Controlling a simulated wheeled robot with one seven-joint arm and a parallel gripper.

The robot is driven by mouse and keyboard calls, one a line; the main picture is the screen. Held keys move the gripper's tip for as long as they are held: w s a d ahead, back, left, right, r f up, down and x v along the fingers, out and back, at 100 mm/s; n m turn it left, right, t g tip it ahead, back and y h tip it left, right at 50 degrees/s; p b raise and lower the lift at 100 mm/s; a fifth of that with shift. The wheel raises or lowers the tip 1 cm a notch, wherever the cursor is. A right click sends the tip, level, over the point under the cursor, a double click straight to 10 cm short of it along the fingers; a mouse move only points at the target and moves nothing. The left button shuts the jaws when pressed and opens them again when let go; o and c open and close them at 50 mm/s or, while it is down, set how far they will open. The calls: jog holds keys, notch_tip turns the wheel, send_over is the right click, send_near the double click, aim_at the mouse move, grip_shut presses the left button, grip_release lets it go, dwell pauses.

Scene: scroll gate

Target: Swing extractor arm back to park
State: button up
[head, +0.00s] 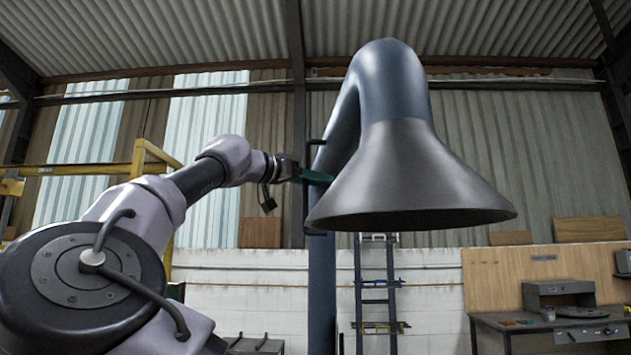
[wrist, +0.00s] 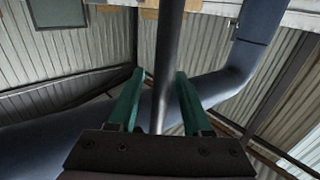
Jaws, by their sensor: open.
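The extractor arm is a blue duct (head: 392,80) that bends over at the top and ends in a wide grey hood (head: 410,180). A dark stub (head: 317,142) sticks out on the left of the duct, near my gripper (head: 318,177). In the wrist view, a slim dark grey bar (wrist: 169,55) runs between the two green fingers of my gripper (wrist: 160,75). The fingers are open, with a gap visible on each side of the bar. The blue duct also crosses behind them in the wrist view (wrist: 60,140). Depth along the bar is hard to judge.
A blue post (head: 321,285) stands below the hood's left edge. A ladder-like rack (head: 375,300) stands behind. A workbench (head: 550,322) with a wooden backboard is at the right. A yellow frame (head: 150,158) stands at the left behind my arm.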

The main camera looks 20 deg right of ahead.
grip_shut()
dwell(1.4)
